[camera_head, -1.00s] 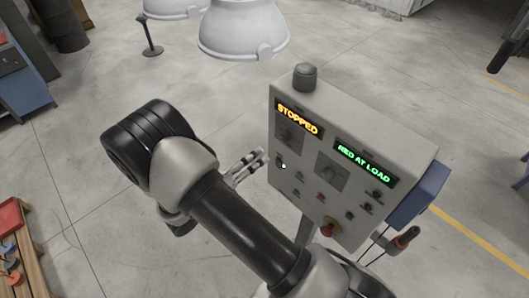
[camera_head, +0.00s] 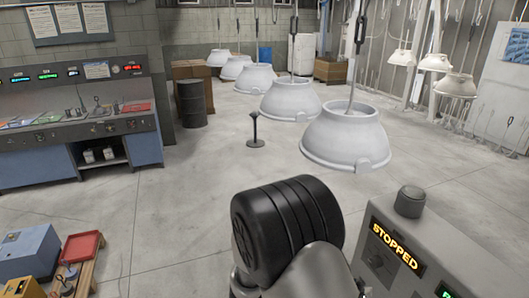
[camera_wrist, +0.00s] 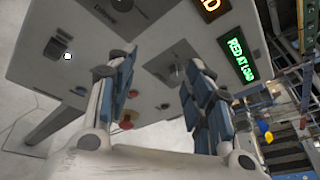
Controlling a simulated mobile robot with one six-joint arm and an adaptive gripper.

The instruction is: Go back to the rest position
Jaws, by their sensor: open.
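My gripper (camera_wrist: 160,75) shows in the wrist view with its two fingers spread apart and nothing between them. It faces the control box (camera_wrist: 145,60), whose grey panel fills much of that view. The panel carries knobs, a red button (camera_wrist: 127,124) and a lit green display (camera_wrist: 238,60). In the head view the control box (camera_head: 425,248) stands at the lower right, with an orange "STOPPED" display (camera_head: 398,246) and a dark dome on top. My arm covers the lower middle there, and my gripper is out of that view.
Several white hoods (camera_head: 345,135) hang in a row toward the back. A small black stand (camera_head: 256,132) and a dark barrel (camera_head: 193,103) stand on the floor. A workbench (camera_head: 75,125) lines the left wall. A low wooden table (camera_head: 85,275) is at lower left. Open floor lies between.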

